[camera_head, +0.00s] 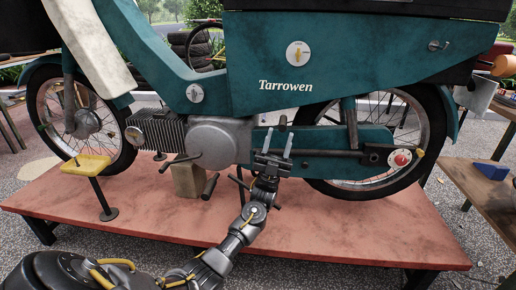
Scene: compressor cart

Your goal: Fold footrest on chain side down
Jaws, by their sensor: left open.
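A teal moped (300,65) marked "Tarrowen" stands side-on on a reddish platform. My left gripper (278,142) is open, its two light fingers pointing up in front of the chain-side frame, right of the round grey engine cover (217,143). A short dark upright peg (283,123), which looks like the footrest folded up, shows just above and between the fingertips. Its lower part is hidden behind the gripper; I cannot tell whether they touch. My right gripper is not in view.
A dark peg (210,186) juts out below the engine cover. A wooden block (188,178) stands under the engine. A yellow-topped stand (86,164) is at left on the platform (150,225). A wooden bench (480,190) is at right. The platform's front middle is mostly clear.

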